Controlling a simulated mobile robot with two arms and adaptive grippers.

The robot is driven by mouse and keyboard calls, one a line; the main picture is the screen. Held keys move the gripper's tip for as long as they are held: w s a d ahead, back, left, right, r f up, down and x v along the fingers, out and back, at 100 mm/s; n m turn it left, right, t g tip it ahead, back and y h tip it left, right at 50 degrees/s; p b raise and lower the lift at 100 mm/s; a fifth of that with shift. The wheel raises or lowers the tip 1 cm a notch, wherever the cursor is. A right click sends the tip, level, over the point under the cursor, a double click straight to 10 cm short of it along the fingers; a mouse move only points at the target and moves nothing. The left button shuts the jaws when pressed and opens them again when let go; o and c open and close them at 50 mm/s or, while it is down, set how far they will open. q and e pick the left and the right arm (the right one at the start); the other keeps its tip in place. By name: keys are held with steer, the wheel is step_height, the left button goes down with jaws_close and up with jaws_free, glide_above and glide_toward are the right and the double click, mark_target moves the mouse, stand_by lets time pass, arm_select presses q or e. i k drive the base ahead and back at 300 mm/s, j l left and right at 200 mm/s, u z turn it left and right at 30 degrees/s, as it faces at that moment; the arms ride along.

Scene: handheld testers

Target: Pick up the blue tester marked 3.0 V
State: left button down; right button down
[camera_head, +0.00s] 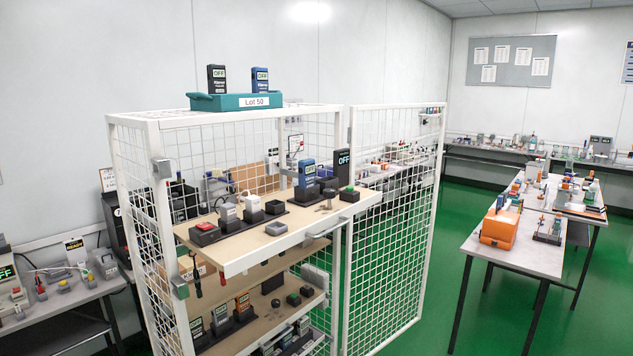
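A blue tester (307,173) stands upright in a dark holder on the wooden pulled-out shelf (232,246) of the white mesh cage. Another blue tester (260,79) stands in the teal tray labelled "Lot 50" (236,101) on top of the cage, beside a black tester (216,78). Their screens seem to read OFF. I cannot read a 3.0 V marking on either blue one. Neither of my grippers is in view.
The mesh cage (394,222) has posts and panels around the shelf. A black OFF device (343,160) and several holders share the shelf. A lower shelf holds more testers (220,319). A bench (515,250) stands right, with green floor between.

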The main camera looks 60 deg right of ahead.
mark_target(306, 167)
steer(key=z, duration=1.9)
steer(key=i+j+z, duration=0.1)
steer(key=i, duration=0.35)
steer(key=i+j+z, duration=0.1)
steer(key=i+j, duration=0.25)
steer(key=i, duration=0.1)
